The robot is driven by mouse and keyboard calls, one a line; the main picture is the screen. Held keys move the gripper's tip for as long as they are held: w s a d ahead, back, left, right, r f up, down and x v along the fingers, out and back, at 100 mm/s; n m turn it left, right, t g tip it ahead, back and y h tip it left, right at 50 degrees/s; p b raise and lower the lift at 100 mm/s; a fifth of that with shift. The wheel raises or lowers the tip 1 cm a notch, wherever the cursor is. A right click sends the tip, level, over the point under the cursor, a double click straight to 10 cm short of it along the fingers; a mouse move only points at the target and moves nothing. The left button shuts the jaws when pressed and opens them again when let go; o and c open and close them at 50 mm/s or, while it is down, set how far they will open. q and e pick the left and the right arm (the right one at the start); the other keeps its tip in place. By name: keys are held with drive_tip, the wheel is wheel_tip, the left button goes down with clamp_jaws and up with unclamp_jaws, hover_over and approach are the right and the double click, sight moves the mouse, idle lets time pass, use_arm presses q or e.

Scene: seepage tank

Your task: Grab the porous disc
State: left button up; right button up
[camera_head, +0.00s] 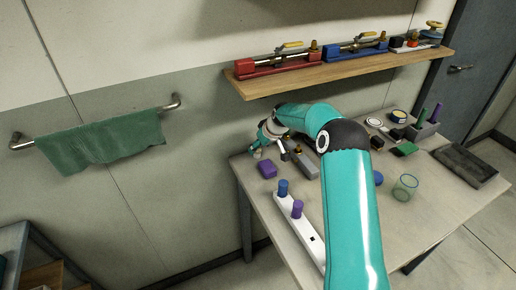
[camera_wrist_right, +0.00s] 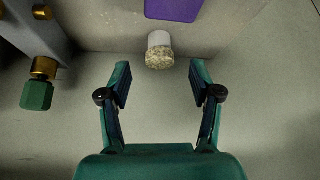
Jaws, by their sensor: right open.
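In the right wrist view, a small pale piece with a grainy, speckled end (camera_wrist_right: 160,52) lies just beyond the fingertips, roughly centred between them; it may be the porous disc. My right gripper (camera_wrist_right: 161,80) is open and empty, one finger to each side below this piece. In the head view my right gripper (camera_head: 262,136) is at the table's far left corner, where the piece is too small to make out surely. My left gripper is not in view.
A purple block (camera_wrist_right: 173,8) lies just beyond the pale piece. A grey fixture with brass fittings (camera_wrist_right: 40,68) stands at the left. In the head view a white rack (camera_head: 311,232) with two pegs and a glass beaker (camera_head: 405,187) stand on the table (camera_head: 420,215).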

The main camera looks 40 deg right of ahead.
drive_tip(key=shift+x, duration=0.9)
drive_tip(key=c, duration=1)
drive_tip(key=shift+r, duration=0.1)
